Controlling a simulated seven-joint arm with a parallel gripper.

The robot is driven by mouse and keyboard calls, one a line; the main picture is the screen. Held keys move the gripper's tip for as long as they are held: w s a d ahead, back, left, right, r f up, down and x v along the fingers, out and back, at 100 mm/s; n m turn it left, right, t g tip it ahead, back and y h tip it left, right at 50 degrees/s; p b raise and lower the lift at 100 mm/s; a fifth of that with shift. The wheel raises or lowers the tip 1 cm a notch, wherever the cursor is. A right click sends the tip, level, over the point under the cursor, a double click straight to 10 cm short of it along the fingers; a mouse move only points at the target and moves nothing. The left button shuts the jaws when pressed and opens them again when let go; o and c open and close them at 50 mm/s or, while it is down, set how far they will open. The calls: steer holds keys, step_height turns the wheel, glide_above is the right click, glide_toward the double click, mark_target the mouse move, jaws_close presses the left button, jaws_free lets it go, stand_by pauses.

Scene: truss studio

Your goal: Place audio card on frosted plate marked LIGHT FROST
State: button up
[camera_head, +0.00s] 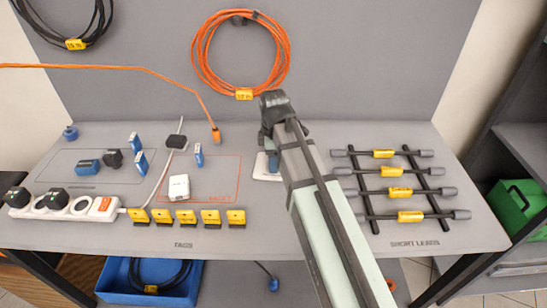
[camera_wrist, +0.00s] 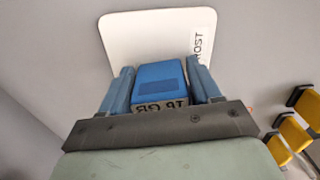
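A blue block-like card (camera_wrist: 160,80) with a lettered near edge lies between the two blue fingers of my gripper (camera_wrist: 160,88) in the wrist view. The fingers sit close along both its sides and appear shut on it. A white rounded plate (camera_wrist: 120,35) is behind it, with a label ending in "ROST" at its right; the start of the label is hidden. In the head view my arm covers most of this plate (camera_head: 262,174). A bit of blue shows beside the arm there. I cannot tell whether the card touches the plate.
A red outlined area (camera_head: 222,160) with a white box (camera_head: 179,187) lies left of the plate. Yellow tags (camera_head: 186,217) and a power strip (camera_head: 60,208) line the front. A rack of short leads (camera_head: 400,190) stands right of my arm. Blue and dark adapters (camera_head: 87,167) lie farther left.

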steer(key=shift+o, duration=1.2)
step_height(320, 180, up, 12)
steer(key=shift+r, duration=0.15)
